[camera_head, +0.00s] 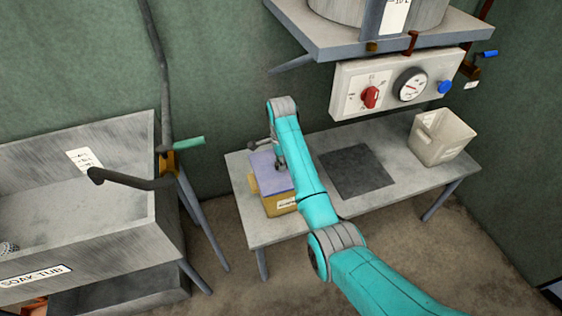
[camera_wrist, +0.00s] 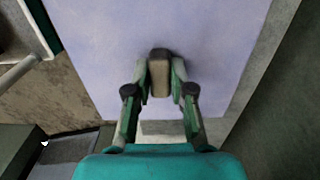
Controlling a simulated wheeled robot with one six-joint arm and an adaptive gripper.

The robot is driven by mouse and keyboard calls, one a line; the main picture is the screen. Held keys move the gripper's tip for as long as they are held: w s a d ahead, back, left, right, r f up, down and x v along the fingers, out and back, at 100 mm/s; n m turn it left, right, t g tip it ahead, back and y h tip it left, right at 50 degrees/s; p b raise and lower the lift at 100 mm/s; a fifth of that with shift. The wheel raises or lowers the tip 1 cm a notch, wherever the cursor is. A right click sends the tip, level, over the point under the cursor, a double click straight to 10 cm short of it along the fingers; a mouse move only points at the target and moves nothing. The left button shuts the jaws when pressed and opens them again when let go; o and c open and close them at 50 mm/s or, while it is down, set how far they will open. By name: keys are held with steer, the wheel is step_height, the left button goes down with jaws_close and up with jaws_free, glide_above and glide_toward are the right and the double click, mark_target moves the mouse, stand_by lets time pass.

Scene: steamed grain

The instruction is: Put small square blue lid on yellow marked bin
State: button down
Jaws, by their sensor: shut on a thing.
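The small square blue lid (camera_head: 266,172) lies over the top of the yellow marked bin (camera_head: 280,206) on the left part of the grey bench. In the head view it looks roughly level and covers the bin's opening; whether it is fully seated I cannot tell. In the wrist view the lid (camera_wrist: 206,28) is a wide pale blue-violet panel. My gripper (camera_wrist: 160,75) is shut on the lid's knob (camera_wrist: 159,80), near the panel's lower middle. My arm partly hides the lid and the bin's right side in the head view.
The bench (camera_head: 330,214) has a dark square plate (camera_head: 357,171) in the middle and an open beige bin (camera_head: 441,137) at right. A control box (camera_head: 398,84) hangs above under a shelf. A soak tub (camera_head: 75,200) with a tap (camera_head: 125,181) stands left.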

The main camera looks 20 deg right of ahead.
steer(key=shift+f, duration=0.1)
steer(key=c, duration=0.9)
jaws_free()
